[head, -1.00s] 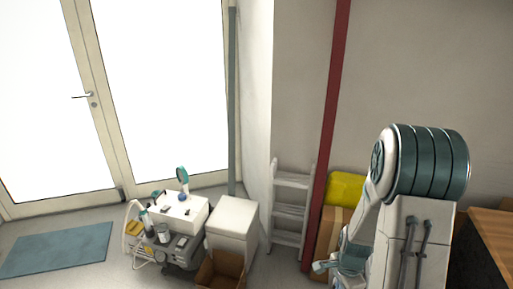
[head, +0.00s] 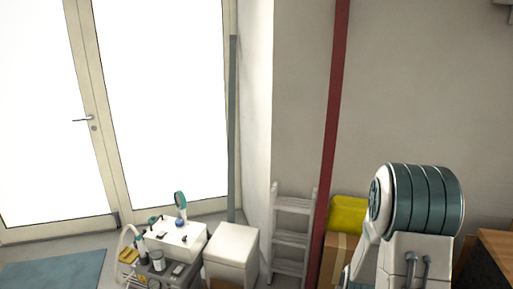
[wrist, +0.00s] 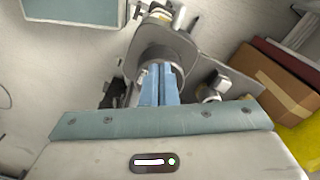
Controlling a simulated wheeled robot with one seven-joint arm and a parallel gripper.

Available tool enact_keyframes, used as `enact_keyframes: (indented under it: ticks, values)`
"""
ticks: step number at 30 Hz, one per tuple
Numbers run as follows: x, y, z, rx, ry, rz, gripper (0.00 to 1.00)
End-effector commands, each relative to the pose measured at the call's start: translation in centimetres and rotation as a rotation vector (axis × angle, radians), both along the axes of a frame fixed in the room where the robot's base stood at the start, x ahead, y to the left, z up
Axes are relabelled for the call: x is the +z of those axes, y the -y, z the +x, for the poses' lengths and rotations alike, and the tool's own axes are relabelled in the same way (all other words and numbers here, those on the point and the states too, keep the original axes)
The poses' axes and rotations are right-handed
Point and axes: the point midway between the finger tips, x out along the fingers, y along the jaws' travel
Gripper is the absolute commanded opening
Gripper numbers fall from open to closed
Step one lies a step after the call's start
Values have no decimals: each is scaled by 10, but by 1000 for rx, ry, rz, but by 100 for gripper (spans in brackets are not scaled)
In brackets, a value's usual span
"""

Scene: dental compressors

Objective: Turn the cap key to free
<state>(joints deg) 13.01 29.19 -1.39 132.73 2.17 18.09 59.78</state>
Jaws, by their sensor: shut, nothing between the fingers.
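The dental compressor unit (head: 165,268) stands low at the left in the head view, with a white top (head: 190,238). A small blue knob (head: 179,222) and a teal round-headed piece (head: 180,199) on a stalk stand on the white top. I cannot tell which part is the cap key; it is too small to make out. My gripper (wrist: 162,72) shows in the wrist view with its blue fingers together and nothing between them. A grey round part lies beyond the fingertips; I cannot tell whether they touch. The head view does not show the gripper.
A white cabinet (head: 232,252) stands right of the unit. A step ladder (head: 292,235), a red post (head: 331,130), a cardboard box (head: 338,250) and a yellow item (head: 347,215) are further right. A blue mat (head: 55,270) lies by the glass doors.

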Motion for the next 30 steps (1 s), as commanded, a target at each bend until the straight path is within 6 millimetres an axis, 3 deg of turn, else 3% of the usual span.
enact_keyframes:
  ticks: [30]
  values:
    - [0,11,2,-1,1,0,0]
